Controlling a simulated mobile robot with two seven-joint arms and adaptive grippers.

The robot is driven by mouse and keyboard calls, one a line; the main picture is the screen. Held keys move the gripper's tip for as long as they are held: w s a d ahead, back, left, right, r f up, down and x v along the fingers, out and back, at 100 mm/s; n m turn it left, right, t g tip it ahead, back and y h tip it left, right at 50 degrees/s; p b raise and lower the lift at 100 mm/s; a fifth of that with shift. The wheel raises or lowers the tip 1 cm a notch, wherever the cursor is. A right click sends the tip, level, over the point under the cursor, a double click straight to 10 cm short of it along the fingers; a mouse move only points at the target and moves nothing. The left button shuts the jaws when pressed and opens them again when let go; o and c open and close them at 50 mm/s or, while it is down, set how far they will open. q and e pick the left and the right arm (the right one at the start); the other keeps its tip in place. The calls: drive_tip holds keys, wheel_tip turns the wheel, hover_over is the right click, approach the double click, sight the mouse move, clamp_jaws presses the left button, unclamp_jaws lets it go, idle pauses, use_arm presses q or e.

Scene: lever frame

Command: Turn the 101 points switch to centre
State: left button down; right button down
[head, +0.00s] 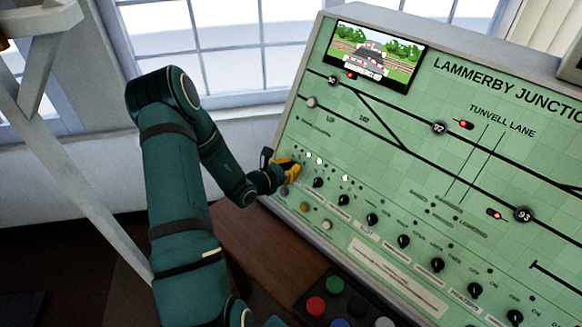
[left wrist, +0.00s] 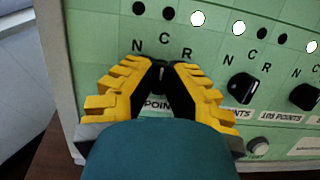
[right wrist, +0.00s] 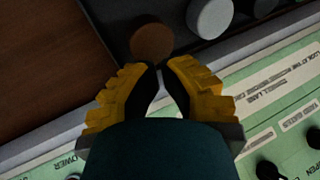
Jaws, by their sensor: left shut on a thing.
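My left gripper (left wrist: 161,66) is shut on the black knob of the leftmost points switch (left wrist: 160,76). Its label (left wrist: 158,104) is mostly hidden by the fingers; only part of the word POINTS shows, not the number. The letters N, C and R arc above the knob. Of the lamps above it, the left and middle are dark and the right one (left wrist: 197,18) is lit white. The knob's pointing direction is hidden. In the head view the left gripper (head: 292,168) is at the panel's lower left. My right gripper (right wrist: 160,67) is shut and empty.
More black knobs (head: 343,199) run rightward along the green panel (head: 395,165); the neighbouring points knob (left wrist: 242,88) stands close to my left fingers. A box of coloured buttons (head: 338,308) is below. Under my right gripper are a brown round button (right wrist: 152,42) and the panel edge.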

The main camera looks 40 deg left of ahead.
use_arm(q)
drive_tip(key=shift+w+r, duration=0.15)
drive_tip(key=shift+w, duration=0.05)
drive_tip(key=c, duration=1)
unclamp_jaws()
use_arm(e)
drive_tip(key=shift+w, duration=0.1)
use_arm(q)
drive_tip(key=shift+s, duration=0.4)
drive_tip(key=v, duration=1.1)
drive_tip(key=shift+s, duration=0.1)
